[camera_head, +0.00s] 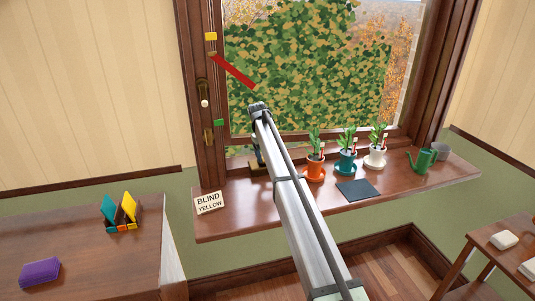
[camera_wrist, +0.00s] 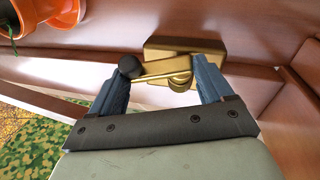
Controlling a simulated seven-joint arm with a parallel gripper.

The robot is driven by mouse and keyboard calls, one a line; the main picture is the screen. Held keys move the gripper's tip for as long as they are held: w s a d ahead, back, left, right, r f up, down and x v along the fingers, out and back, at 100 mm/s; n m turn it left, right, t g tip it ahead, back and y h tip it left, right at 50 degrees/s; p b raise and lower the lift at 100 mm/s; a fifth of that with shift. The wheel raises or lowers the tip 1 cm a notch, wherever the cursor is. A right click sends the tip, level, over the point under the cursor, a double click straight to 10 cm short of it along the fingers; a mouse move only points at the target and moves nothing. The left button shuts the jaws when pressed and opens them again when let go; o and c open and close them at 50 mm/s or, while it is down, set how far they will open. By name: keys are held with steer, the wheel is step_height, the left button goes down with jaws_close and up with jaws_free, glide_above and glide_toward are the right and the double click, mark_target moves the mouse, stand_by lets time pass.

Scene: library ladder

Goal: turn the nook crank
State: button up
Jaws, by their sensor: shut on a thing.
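The nook crank (camera_wrist: 185,46) is brass, with a block-like base, a thin arm and a round black knob (camera_wrist: 129,66). In the wrist view the knob is at the left finger, and the thin arm runs across between the fingers. My gripper (camera_wrist: 158,75) is shut on the crank, its fingers apart on either side of it. In the head view a small part of the brass base (camera_head: 255,173) shows on the window sill (camera_head: 225,222). My arm hides most of the crank there.
Three potted plants (camera_head: 314,168) stand on the sill right of my arm, beside a dark mat (camera_head: 358,190) and a green watering can (camera_head: 422,160). A "BLIND YELLOW" card (camera_head: 209,202) stands left. A red pointer (camera_head: 235,72) sits on the window frame between yellow (camera_head: 211,36) and green (camera_head: 219,122) markers.

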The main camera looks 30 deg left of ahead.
steer(key=shift+w+d+f+m+g+y, duration=0.1)
steer(key=shift+d+m+g+y, duration=0.1)
steer(key=shift+m+g+y, duration=0.25)
steer(key=shift+w+d+f+m+g+y, duration=0.1)
steer(key=shift+d+m+g+y, duration=0.1)
steer(key=shift+m+g+y, duration=0.25)
steer(key=o, duration=0.9)
steer(key=shift+s, duration=0.1)
steer(key=shift+o, duration=0.2)
step_height(320, 180, up, 14)
steer(key=shift+s+d+f, duration=0.1)
